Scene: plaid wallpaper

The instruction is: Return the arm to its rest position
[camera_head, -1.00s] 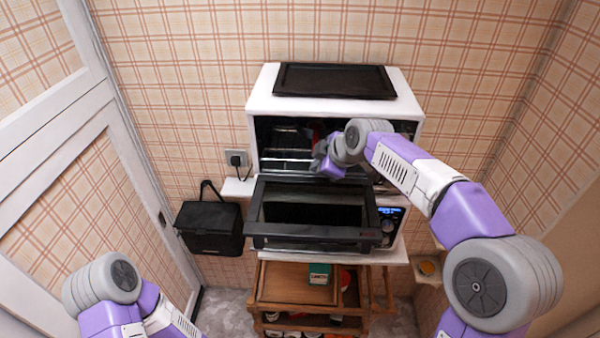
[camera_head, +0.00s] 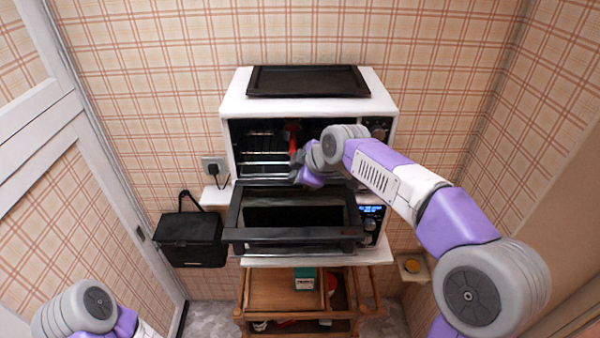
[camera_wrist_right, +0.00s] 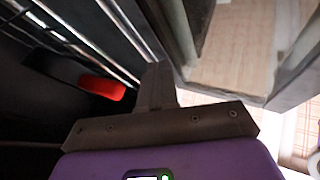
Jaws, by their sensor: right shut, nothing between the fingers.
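My right arm reaches in from the right in the head view. My right gripper (camera_head: 302,173) is at the open front of the upper white oven (camera_head: 232,108), just above the lowered black door (camera_head: 238,218). Its fingertips are partly hidden by the wrist in that view. In the right wrist view my right gripper (camera_wrist_right: 158,88) is shut with nothing between its fingers. Of my left arm, only a grey and purple link shows at the lower left; its gripper is out of view.
A red item (camera_head: 293,140) lies inside the oven near wire racks; it also shows in the wrist view (camera_wrist_right: 102,87). A black tray (camera_head: 307,81) lies on top. A wooden cart (camera_head: 262,292) stands below.

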